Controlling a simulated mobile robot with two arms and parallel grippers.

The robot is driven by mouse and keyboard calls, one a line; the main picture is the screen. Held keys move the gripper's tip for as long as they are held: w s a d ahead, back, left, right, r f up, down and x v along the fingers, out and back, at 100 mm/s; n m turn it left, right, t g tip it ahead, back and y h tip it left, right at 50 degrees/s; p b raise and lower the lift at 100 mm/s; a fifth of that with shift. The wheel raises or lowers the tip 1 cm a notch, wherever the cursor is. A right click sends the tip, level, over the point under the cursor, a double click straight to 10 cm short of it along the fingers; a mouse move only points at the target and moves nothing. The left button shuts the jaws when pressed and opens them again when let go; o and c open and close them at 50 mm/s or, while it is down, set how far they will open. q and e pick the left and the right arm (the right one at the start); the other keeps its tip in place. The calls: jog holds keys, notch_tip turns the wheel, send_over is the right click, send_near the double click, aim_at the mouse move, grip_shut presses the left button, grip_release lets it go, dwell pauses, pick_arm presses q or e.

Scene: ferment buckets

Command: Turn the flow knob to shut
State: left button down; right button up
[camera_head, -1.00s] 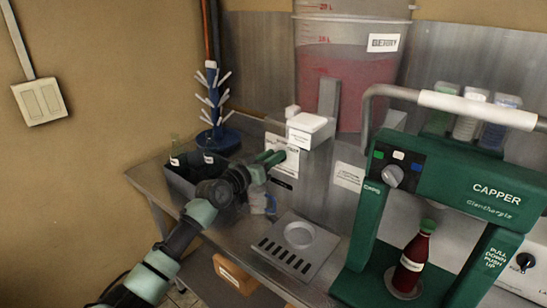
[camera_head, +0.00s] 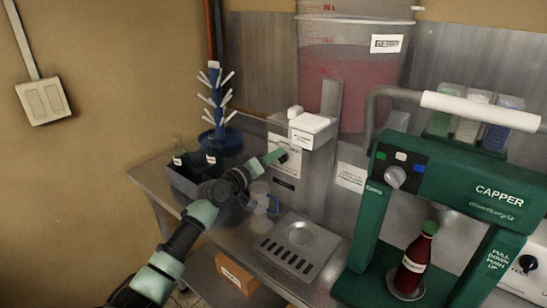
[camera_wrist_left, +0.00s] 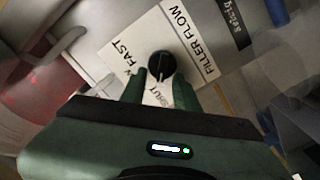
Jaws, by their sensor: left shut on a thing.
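The flow knob (camera_wrist_left: 161,65) is small, round and black with a pale line on its face. It sits on a white label plate (camera_wrist_left: 185,45) reading FILLER FLOW, FAST and SHUT. My left gripper (camera_head: 281,154) reaches the plate on the filler. In the left wrist view its two green fingers (camera_wrist_left: 160,80) stand on either side of the knob, shut on it. The word SHUT shows between the fingers. In the head view the gripper hides the knob. I cannot tell exactly which mark the knob's line meets. My right gripper is not in view.
The white filler head (camera_head: 312,128) is just above the plate, before the berry bucket (camera_head: 345,75). The green capper (camera_head: 455,180) with a red bottle (camera_head: 415,260) stands at right. A drip tray (camera_head: 298,245) lies on the bench. A dark crate (camera_head: 190,180) and bottle tree (camera_head: 218,100) are at left.

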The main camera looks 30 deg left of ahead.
pick_arm(q)
jog(key=shift+r, duration=0.1)
jog(key=c, duration=1.1)
grip_release()
jog(key=s, duration=0.5)
jog(key=s+b, duration=0.1)
jog(key=s, duration=0.1)
jog(key=shift+s+a, duration=0.35)
jog(key=shift+s, duration=0.05)
